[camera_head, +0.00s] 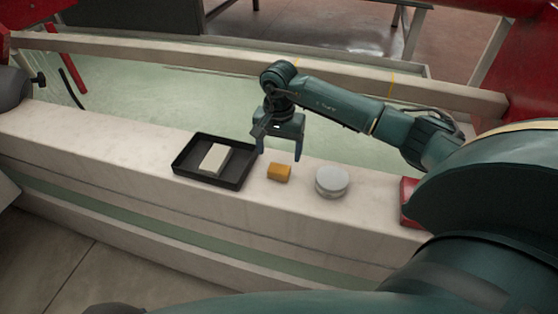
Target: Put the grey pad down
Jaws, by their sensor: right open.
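A pale grey rectangular pad (215,158) lies flat in a shallow black tray (243,170) on the pale ledge. My right gripper (279,154) is open, pointing down, with nothing between its fingers. It is just right of the tray, apart from the pad, above or slightly behind an orange block (279,172). The exact height of the fingertips above the ledge is hard to tell. My left gripper is not in view.
A round light-grey stack or tin (332,181) stands on the ledge (110,142) right of the orange block. A red object (409,200) is farther right, partly hidden by my arm. The ledge left of the tray is clear. A greenish trough (150,85) lies behind.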

